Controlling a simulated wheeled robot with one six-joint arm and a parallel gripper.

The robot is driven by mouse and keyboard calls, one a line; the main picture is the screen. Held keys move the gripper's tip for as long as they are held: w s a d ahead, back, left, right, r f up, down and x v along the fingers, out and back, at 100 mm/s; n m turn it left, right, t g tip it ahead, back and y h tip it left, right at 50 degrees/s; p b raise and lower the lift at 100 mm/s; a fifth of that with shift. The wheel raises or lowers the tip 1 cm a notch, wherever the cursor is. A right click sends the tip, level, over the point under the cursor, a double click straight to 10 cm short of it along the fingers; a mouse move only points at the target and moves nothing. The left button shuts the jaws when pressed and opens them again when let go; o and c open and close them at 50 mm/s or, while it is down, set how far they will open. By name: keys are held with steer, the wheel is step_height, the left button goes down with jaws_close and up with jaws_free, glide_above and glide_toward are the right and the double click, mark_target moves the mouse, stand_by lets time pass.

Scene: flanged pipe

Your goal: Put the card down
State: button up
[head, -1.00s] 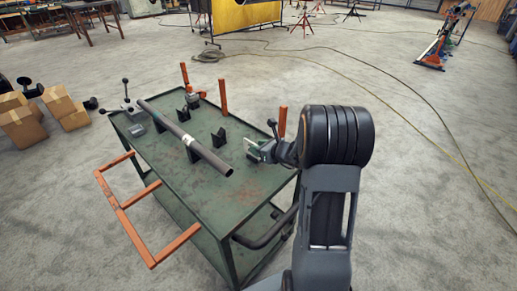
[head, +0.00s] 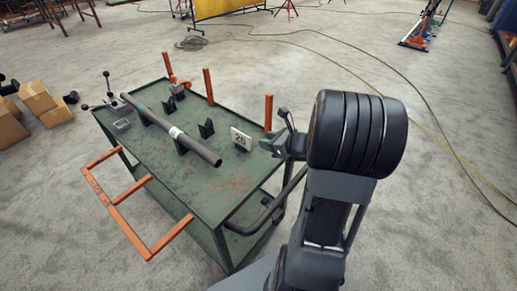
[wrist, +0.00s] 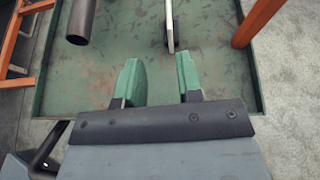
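The card (head: 241,139) is white with a dark number that looks like 26. It stands upright on the green cart top, to the right of the pipe's near end. In the wrist view the card (wrist: 170,26) shows edge-on, ahead of my fingertips and apart from them. My gripper (wrist: 156,75) has green fingers spread apart with nothing between them. In the head view my gripper (head: 272,145) is at the cart's right edge, to the right of the card, with a gap between.
The grey pipe (head: 170,128) rests on dark V-shaped supports on the green cart (head: 215,185). Orange posts (head: 268,112) rise along the far and right edges; one is close to my gripper. An orange handle (head: 115,200) juts out on the left. The cart's front right is clear.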

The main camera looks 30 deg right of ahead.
steer(key=s+a+r+n+g+y, duration=0.1)
steer(key=s+a+n+g, duration=0.3)
steer(key=a+n, duration=0.35)
steer(key=s+a+n+g, duration=0.3)
steer(key=a+n, duration=0.3)
steer(key=n, duration=0.2)
steer(key=s+a+r+n+g+h, duration=0.1)
steer(key=s+n+h, duration=0.5)
steer(key=n, duration=0.9)
steer(key=shift+s+r+g, duration=0.5)
steer(key=shift+s+r, duration=0.05)
steer(key=shift+r, duration=0.05)
step_height(320, 180, up, 14)
steer(key=p, duration=1.3)
steer(key=shift+a+r+t, duration=0.15)
steer(key=shift+a+t, duration=0.1)
steer(key=shift+t, duration=0.05)
